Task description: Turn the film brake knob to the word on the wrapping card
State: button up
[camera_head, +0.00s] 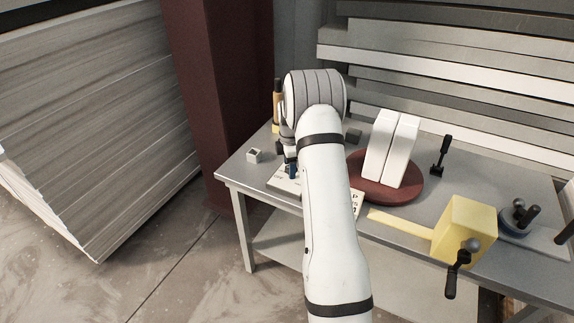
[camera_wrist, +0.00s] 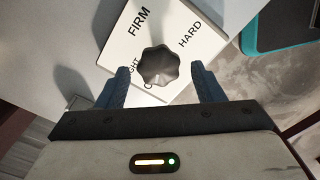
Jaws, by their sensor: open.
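The film brake knob (camera_wrist: 158,66) is black and lobed, on a white square plate (camera_wrist: 190,22) in the wrist view. The plate reads FIRM and HARD; two other words are partly hidden, one ending in GHT. I cannot tell which word the knob points at. My gripper (camera_wrist: 162,84) is open, its blue fingers on either side of the knob with gaps showing. In the head view, my gripper (camera_head: 290,169) is low over the plate (camera_head: 280,184) at the table's left end. A cream card (camera_head: 357,203) with dark letters is mostly behind my arm; its word is unreadable.
On the grey table (camera_head: 232,170), a red turntable (camera_head: 408,192) bears white boards (camera_head: 392,150). A small white cube (camera_head: 254,156) sits left of the gripper.

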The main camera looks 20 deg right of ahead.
jog(key=c, duration=0.9)
jog(key=shift+a+f, duration=0.1)
jog(key=shift+a, duration=0.4)
jog(key=shift+c, duration=0.3)
jog(key=shift+d+m, duration=0.3)
jog(key=shift+d, duration=0.1)
